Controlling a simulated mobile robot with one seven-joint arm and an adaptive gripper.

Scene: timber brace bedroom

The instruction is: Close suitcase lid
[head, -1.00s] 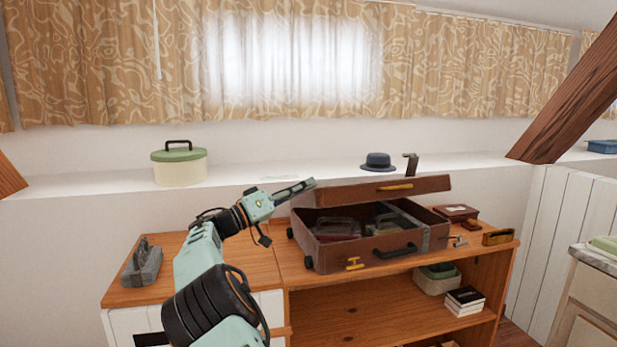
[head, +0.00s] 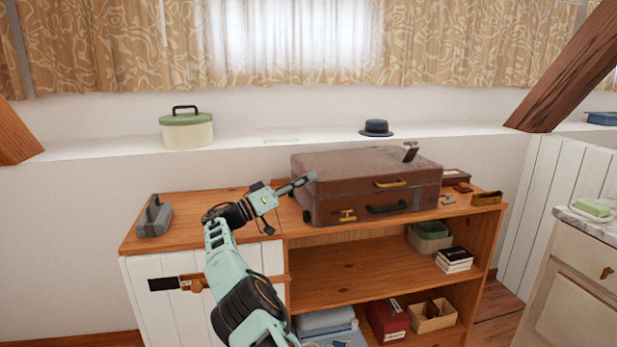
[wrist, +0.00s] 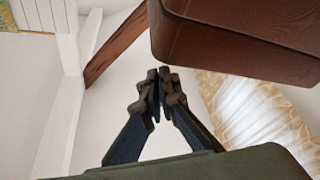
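The brown suitcase (head: 350,188) lies on the wooden cabinet top in the head view. Its lid (head: 365,163) is down on the body, and no clear gap shows between them. Dark and brass-coloured handles and a brass latch are on its front. My gripper (head: 304,180) is at the suitcase's upper left edge, at about lid height; I cannot tell if it touches. In the wrist view the fingertips (wrist: 160,74) are together with nothing between them, and a brown suitcase corner (wrist: 240,40) is close by at the upper right.
A grey caddy (head: 154,218) stands on the cabinet's left. A green-lidded tin (head: 187,130) and a dark hat (head: 376,128) are on the ledge behind. Small items lie right of the suitcase. The cabinet top (head: 205,210) between caddy and suitcase is clear.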

